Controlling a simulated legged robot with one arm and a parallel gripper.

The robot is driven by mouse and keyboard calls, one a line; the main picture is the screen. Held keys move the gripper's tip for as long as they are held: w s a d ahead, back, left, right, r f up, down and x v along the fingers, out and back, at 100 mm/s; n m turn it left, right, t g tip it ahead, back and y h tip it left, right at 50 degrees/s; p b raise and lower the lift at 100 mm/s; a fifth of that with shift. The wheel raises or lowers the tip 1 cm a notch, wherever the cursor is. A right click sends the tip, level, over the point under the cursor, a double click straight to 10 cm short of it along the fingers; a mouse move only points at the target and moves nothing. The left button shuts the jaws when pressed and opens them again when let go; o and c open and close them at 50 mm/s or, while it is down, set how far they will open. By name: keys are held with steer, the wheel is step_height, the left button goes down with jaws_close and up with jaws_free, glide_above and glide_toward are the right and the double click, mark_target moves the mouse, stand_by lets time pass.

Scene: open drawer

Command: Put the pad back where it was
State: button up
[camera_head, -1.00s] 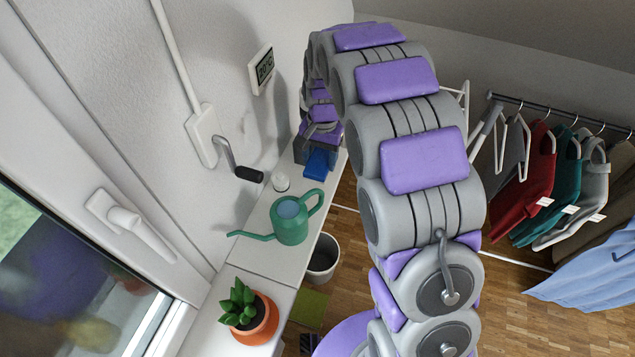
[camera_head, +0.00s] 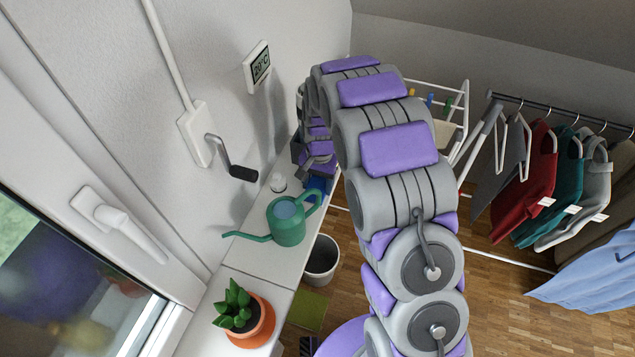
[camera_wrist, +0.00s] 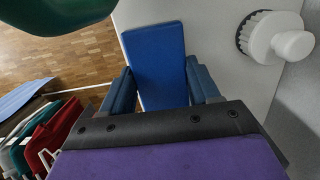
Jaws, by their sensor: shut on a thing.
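The blue pad (camera_wrist: 155,55) is a flat rectangular block between the two fingers of my gripper (camera_wrist: 163,88) in the wrist view. My gripper is shut on it. In the head view my gripper (camera_head: 318,165) is over the far part of the white sill (camera_head: 255,258), and a small part of the blue pad (camera_head: 318,184) shows beyond the watering can. My arm and gripper hide the rest. I cannot tell whether the pad touches the sill.
A green watering can (camera_head: 287,222) stands close to the pad. A white round-knobbed brush (camera_wrist: 278,40) is beside it. A potted plant (camera_head: 240,318) is on the near sill. A crank handle (camera_head: 232,160) sticks out from the wall. A bin (camera_head: 321,262) stands on the floor.

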mark_target(317, 182)
steer(key=o, duration=0.7)
steer(key=shift+c, duration=0.2)
steer(key=o, duration=0.4)
steer(key=shift+a, duration=0.4)
steer(key=shift+c, duration=0.2)
steer(key=shift+w+d+r, duration=0.1)
steer(key=shift+d+r, duration=0.15)
steer(key=shift+r, duration=0.2)
step_height(317, 182, up, 10)
steer(key=w+p, duration=0.1)
steer(key=p, duration=0.1)
steer(key=s+d+r+n, duration=0.1)
steer(key=s+d+r, duration=0.4)
steer(key=s+r, duration=0.35)
steer(key=s+d+r+n, duration=0.1)
steer(key=s+d, duration=0.1)
steer(key=s, duration=1.2)
steer(key=s+d+r+n, duration=0.2)
steer(key=s+d, duration=0.1)
steer(key=s, duration=1.2)
steer(key=shift+d+r+g+h, duration=0.25)
steer(key=shift+r+g+h, duration=0.05)
